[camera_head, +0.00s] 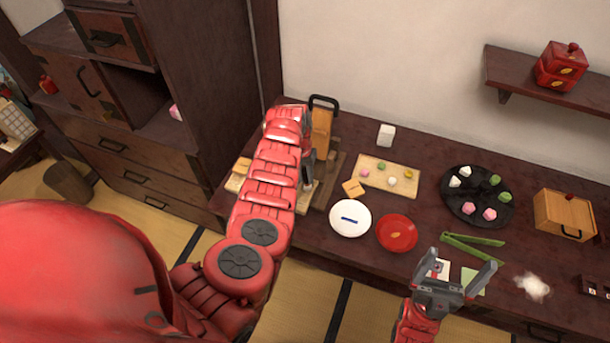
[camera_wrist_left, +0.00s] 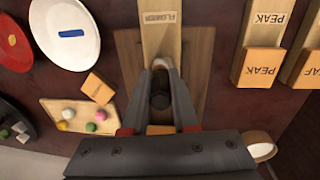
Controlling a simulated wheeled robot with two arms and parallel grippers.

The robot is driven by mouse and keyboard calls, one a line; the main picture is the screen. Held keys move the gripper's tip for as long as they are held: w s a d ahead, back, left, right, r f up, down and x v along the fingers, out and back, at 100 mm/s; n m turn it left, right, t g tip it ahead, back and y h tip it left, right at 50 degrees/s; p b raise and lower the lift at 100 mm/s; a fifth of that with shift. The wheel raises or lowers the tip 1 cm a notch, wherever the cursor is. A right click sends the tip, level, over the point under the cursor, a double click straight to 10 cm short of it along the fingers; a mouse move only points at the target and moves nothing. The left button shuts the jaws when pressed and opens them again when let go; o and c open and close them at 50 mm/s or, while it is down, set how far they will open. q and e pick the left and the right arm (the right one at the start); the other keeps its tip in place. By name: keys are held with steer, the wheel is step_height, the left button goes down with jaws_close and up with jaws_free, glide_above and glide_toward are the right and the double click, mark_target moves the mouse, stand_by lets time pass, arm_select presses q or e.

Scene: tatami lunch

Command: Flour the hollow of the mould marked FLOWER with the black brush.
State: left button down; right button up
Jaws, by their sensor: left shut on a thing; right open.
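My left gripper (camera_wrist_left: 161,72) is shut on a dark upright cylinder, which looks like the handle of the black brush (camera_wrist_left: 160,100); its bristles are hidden. It is over the pale wooden mould marked FLOWER (camera_wrist_left: 161,18), which lies on a brown board (camera_wrist_left: 195,50). The mould's hollow is hidden under the gripper and brush, so I cannot tell whether they touch. In the head view my left arm largely covers this spot. My right gripper (camera_head: 459,274) is open and empty near the table's front edge.
A mould marked PEAK (camera_wrist_left: 262,35) and another beside it lie to the right in the wrist view. A white plate (camera_head: 350,219), red plate (camera_head: 397,234), sweets board (camera_head: 388,170), black tray (camera_head: 478,222), green tongs (camera_head: 472,243) and white powder (camera_head: 534,287) occupy the table.

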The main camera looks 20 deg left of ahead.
arm_select(q)
steer(key=shift+a+f, duration=0.1)
steer(key=shift+a, duration=0.25)
steer(key=shift+w+d+b, duration=0.2)
steer(key=shift+d+b, duration=0.05)
steer(key=shift+b, duration=0.25)
steer(key=shift+s+p, duration=0.5)
steer(key=shift+p, duration=0.4)
steer(key=shift+w+d+b, duration=0.15)
steer(key=shift+w+b, duration=0.1)
steer(key=shift+b, duration=0.1)
steer(key=shift+a, duration=0.4)
